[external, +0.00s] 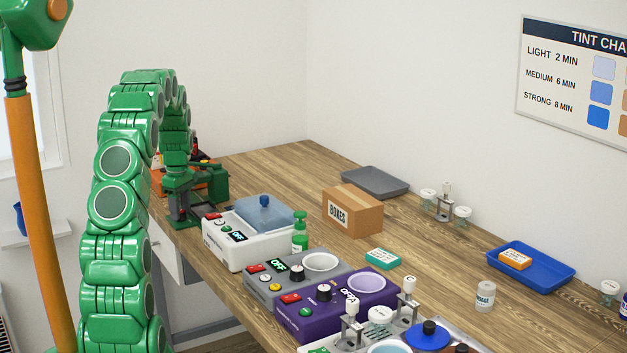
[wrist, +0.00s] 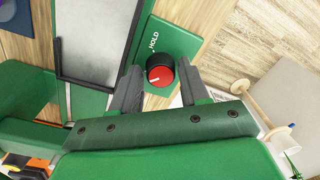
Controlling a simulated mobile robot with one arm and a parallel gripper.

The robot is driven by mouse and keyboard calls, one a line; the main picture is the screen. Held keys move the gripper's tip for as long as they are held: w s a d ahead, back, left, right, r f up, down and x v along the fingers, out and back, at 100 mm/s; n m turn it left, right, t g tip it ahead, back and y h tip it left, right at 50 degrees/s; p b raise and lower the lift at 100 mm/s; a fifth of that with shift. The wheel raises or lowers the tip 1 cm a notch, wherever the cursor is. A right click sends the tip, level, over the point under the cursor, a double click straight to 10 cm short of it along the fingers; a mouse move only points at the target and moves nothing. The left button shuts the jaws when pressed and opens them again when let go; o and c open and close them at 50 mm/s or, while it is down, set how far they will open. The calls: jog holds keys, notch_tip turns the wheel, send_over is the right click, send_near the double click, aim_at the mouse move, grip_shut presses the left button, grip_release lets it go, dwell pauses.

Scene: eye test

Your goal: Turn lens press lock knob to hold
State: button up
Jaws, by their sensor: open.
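In the wrist view, a red knob (wrist: 160,76) with a black base sits on a green panel (wrist: 178,38). The word HOLD is printed on the panel above the knob. A short white mark on the knob's face lies at its lower left, away from the word. My gripper (wrist: 158,70) is open, with one dark finger on each side of the knob. I cannot tell whether the fingers touch it. In the external view my green arm arches over to the far left end of the bench, where the knob cannot be made out.
A grey plate in a dark frame (wrist: 98,35) lies left of the knob in the wrist view. A white device with a blue lid (external: 262,215) stands near the arm's end. A cardboard box (external: 366,217) and a grey tray (external: 375,181) are farther right on the wooden bench (external: 285,160).

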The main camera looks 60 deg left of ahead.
jog(key=c, duration=0.8)
jog(key=shift+o, duration=0.2)
jog(key=shift+m, duration=0.4)
jog(key=m, duration=0.2)
jog(key=shift+w+d+m, duration=0.1)
jog(key=shift+m, duration=0.3)
jog(key=m, duration=0.4)
jog(key=shift+m, duration=0.3)
jog(key=m, duration=0.4)
jog(key=shift+m, duration=0.3)
jog(key=shift+m+y, duration=0.3)
jog(key=shift+m, duration=1.9)
